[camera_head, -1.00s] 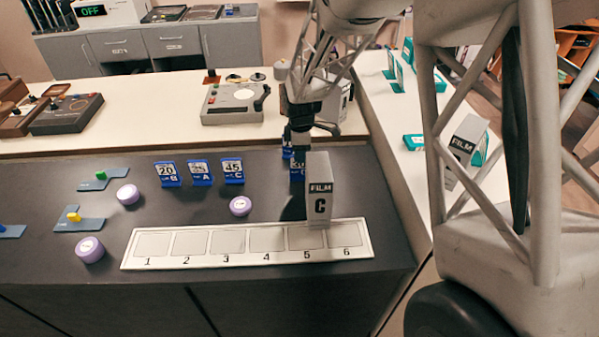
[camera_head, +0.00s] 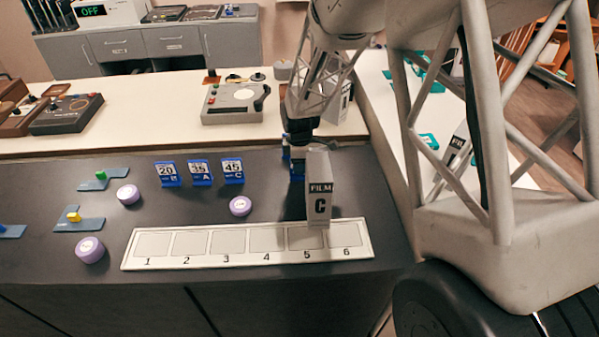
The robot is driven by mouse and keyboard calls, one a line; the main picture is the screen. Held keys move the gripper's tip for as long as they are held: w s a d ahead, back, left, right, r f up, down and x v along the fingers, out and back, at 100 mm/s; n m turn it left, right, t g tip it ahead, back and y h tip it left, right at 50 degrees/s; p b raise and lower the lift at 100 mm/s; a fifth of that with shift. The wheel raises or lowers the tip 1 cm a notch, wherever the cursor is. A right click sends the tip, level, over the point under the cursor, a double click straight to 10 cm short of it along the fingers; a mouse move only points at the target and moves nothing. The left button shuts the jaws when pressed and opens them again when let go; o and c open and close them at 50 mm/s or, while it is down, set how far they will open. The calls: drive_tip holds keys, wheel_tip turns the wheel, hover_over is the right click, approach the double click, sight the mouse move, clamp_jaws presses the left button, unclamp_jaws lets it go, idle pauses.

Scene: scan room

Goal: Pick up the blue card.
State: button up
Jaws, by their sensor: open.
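Several blue cards stand on the dark counter. Three are in a row left of centre: one marked 20 (camera_head: 167,174), one that seems to read 35 (camera_head: 200,172) and one marked 45 (camera_head: 232,171). Another blue card (camera_head: 297,170) stands further right, mostly hidden behind the grey FILM C box (camera_head: 319,190). A further blue piece (camera_head: 286,152) shows beside my gripper. My gripper (camera_head: 301,141) is open and points down, just above and behind the box, over the partly hidden card. Its fingertips are partly hidden, and I cannot tell whether they touch that card.
The FILM C box stands at slot 5 of a white numbered strip (camera_head: 135,262). A purple round container (camera_head: 240,206) lies left of it, with others further left. A grey device (camera_head: 233,103) sits behind on the pale counter.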

idle(0.3)
clamp_jaws()
idle(0.3)
drive_tip(key=shift+r, duration=5)
